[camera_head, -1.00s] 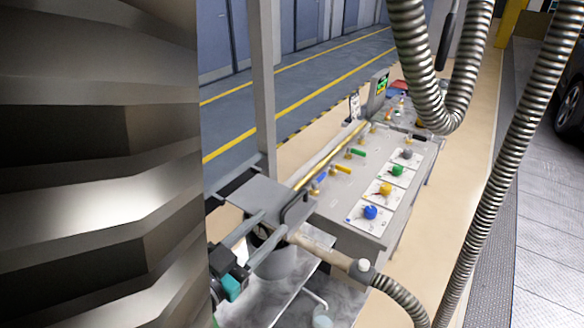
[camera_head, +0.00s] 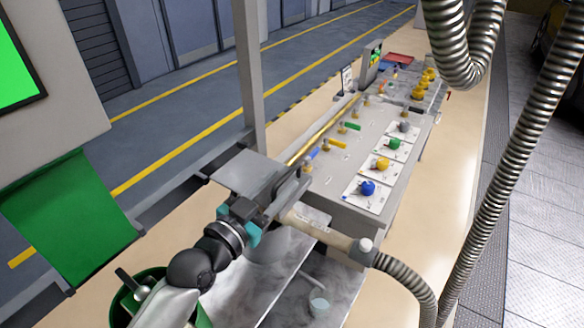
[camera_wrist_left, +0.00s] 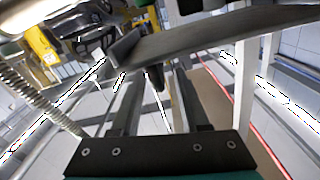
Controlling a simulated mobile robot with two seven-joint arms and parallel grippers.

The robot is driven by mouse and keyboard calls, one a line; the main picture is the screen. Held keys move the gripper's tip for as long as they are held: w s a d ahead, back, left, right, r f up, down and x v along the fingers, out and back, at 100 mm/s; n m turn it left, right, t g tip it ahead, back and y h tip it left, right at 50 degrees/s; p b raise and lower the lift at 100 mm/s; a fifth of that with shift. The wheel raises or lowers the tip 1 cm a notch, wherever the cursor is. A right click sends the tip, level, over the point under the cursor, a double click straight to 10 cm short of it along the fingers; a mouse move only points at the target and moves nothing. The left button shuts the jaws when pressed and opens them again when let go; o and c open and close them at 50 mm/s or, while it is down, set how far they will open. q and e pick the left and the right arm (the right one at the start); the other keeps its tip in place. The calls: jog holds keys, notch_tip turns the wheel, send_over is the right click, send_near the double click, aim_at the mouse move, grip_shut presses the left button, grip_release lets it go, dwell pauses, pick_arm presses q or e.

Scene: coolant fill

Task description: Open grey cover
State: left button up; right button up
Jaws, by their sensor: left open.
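The grey cover (camera_head: 243,173) is a flat grey plate beside the workbench, lying about level. Its dark handle (camera_head: 292,186) is at its right edge. My left gripper (camera_head: 278,196) comes in from below, with its fingers at the handle's edge of the cover. In the left wrist view the fingers (camera_wrist_left: 155,92) are spread apart, and the grey cover (camera_wrist_left: 225,38) spans the top beyond them. Nothing is clearly held between the fingers; whether they touch the handle cannot be told. The cover's underside is mostly hidden in the head view. My right gripper is not in view.
A workbench (camera_head: 352,222) with coloured caps and valves runs away behind the cover. A pale pipe (camera_head: 318,231) with a ribbed hose (camera_head: 405,285) lies just right of my gripper. A grey post (camera_head: 249,75) stands behind the cover. More ribbed hoses hang at right.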

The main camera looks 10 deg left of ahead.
aim_at(300, 162)
pick_arm(q)
jog(key=shift+x, duration=2.6)
grip_shut()
